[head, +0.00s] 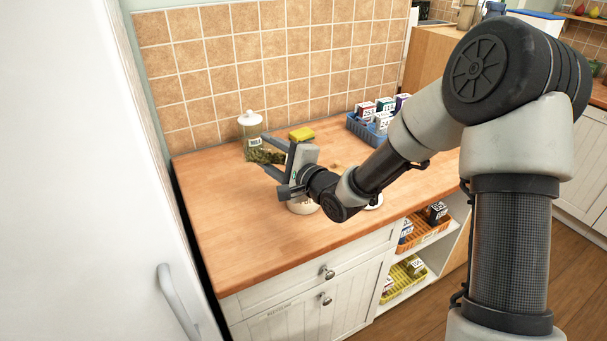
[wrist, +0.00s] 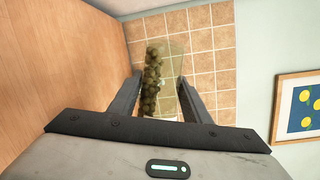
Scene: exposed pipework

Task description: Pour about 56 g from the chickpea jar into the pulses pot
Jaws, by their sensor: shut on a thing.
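My gripper (head: 270,157) is shut on a clear jar (head: 262,156), held on its side above the counter. In the wrist view the jar (wrist: 166,78) shows between the fingers (wrist: 160,95), with round brown-green chickpeas lying along its left wall and clear space on the right. A pale pot (head: 303,207) with dark lettering stands on the counter below my wrist. My gripper and arm hide its upper part and most of its label. I cannot tell whether any chickpeas are leaving the jar.
A yellow item (head: 301,133) and a blue basket (head: 353,127) of boxes stand at the back. A white round thing (head: 374,203) lies right of the pot. The counter's left front (head: 235,230) is clear.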

